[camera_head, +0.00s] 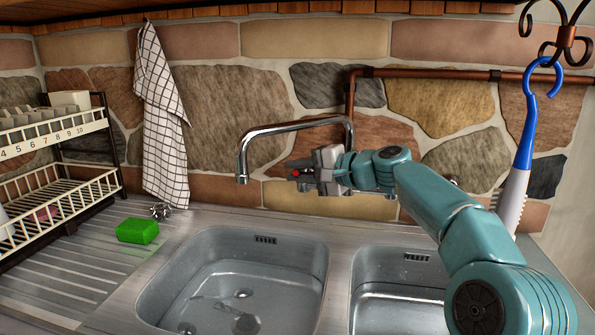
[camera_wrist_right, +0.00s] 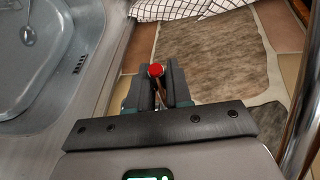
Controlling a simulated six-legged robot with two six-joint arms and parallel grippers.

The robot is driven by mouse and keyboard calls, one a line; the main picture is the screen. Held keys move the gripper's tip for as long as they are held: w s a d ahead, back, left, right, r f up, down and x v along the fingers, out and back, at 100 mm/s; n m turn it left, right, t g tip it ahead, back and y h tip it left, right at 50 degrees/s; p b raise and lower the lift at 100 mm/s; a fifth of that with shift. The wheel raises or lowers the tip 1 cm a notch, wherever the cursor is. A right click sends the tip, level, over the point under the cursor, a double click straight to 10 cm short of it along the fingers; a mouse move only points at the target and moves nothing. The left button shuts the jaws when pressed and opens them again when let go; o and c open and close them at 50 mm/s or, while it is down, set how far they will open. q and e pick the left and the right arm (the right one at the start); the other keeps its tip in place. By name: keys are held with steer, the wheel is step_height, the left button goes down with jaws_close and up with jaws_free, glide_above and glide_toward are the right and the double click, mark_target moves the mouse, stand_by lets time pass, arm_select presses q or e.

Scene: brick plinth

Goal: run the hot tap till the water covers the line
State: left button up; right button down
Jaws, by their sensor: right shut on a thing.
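The chrome tap spout (camera_head: 290,126) arches over the left basin (camera_head: 185,262). I see no stream under its mouth. My right gripper (camera_head: 302,173) is by the stone wall, under the spout. It is shut on the red-topped hot tap handle (camera_wrist_right: 156,70), which stands between the fingers in the right wrist view (camera_wrist_right: 158,88). The rest of the tap is hidden behind the gripper. The left basin's floor shows reflections and a drain; I cannot make out a line or the water level. My left gripper is out of view.
A green sponge (camera_head: 138,231) lies on the drainboard beside a dish rack (camera_head: 60,180). A checked towel (camera_head: 162,115) hangs on the wall. A blue and white brush (camera_head: 524,150) hangs from a hook at right. The right basin (camera_head: 400,305) is partly behind my arm.

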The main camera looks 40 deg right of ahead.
steer(key=c, duration=1.1)
jaws_free()
steer(key=b+v, duration=0.1)
steer(key=v, duration=1.5)
steer(key=shift+s, duration=0.2)
steer(key=shift+f, duration=0.1)
